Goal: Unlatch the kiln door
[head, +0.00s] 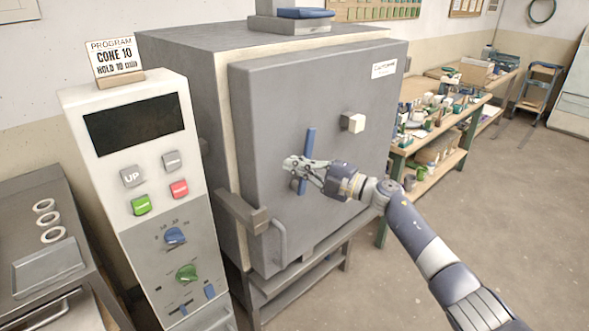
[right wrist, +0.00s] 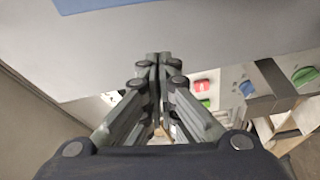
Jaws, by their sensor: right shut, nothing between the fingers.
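The kiln door (head: 270,110) is a large grey panel facing me and looks closed. A vertical blue lever (head: 310,143) is on its face; my right gripper hides part of its middle. My right gripper (head: 288,164) is in front of the lever, fingers pointing left, shut with nothing between them; whether it touches the lever I cannot tell. The right wrist view shows the shut fingers (right wrist: 158,60) and the door face (right wrist: 200,30) close by. A grey-brown bar (head: 240,212) crosses the door's left edge. A light grey pull handle (head: 281,242) is below. My left gripper is out of view.
A control panel (head: 150,180) with buttons and knobs stands left of the kiln. A pale square knob (head: 352,122) sticks out of the door. A metal table (head: 30,235) is at far left. A cluttered workbench (head: 430,130) is behind at right. The floor at right is clear.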

